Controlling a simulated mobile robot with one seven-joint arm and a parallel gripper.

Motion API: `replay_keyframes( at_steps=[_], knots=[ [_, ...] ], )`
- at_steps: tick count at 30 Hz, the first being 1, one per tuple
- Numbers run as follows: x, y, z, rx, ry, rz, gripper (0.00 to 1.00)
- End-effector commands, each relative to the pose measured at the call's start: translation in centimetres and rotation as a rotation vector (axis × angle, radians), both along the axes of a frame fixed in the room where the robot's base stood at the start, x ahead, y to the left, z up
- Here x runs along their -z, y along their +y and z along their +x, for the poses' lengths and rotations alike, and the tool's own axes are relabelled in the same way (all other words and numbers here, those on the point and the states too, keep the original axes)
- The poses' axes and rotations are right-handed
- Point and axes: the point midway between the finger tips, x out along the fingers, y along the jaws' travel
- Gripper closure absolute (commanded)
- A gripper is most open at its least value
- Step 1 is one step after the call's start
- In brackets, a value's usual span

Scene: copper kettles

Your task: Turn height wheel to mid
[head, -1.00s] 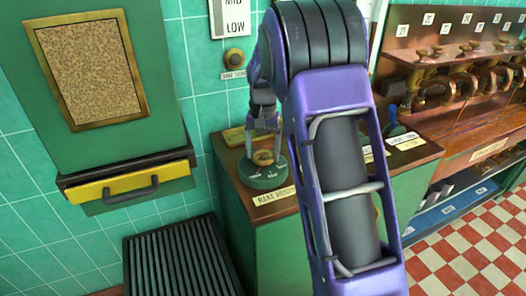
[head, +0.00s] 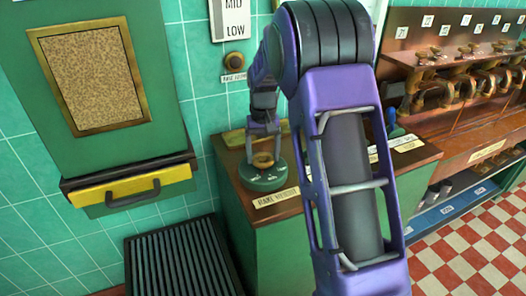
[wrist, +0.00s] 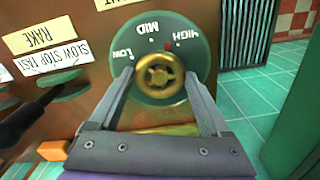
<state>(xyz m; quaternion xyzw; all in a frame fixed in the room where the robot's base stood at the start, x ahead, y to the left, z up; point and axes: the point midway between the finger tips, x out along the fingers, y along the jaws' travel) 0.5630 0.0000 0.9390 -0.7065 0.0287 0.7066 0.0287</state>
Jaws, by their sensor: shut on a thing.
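The height wheel is a small brass wheel (wrist: 160,78) on a round green dial (wrist: 130,92) marked LOW, MID and HIGH. In the wrist view a small red mark shows on the dial by the HIGH label, just above the wheel. The head view shows the brass wheel (head: 263,161) on the green dial base (head: 265,180) on the counter. My gripper (wrist: 160,80) has one finger on each side of the wheel and is shut on it. The wheel's near underside is hidden.
A second green control (wrist: 50,85) with a dark lever and a SLOW STOP FAST label sits beside the dial. The counter (head: 300,206) carries a RAKE HEIGHT plate. A green cabinet with a yellow drawer (head: 130,184) stands left, with a dark slatted grate (head: 180,258) below.

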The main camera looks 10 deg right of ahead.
Motion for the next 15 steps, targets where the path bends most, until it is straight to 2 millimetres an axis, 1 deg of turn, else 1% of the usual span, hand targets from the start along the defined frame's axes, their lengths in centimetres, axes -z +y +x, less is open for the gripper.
replay_keyframes(
  at_steps=[1, 9, 15],
  knots=[
    [-0.29, -0.01, 0.03, -0.043, -0.001, 0.001, 0.75],
    [-0.21, -0.04, 0.02, -0.278, 0.0, 0.001, 0.75],
    [-0.18, -0.02, 0.06, -0.415, -0.002, 0.001, 0.75]
  ],
)
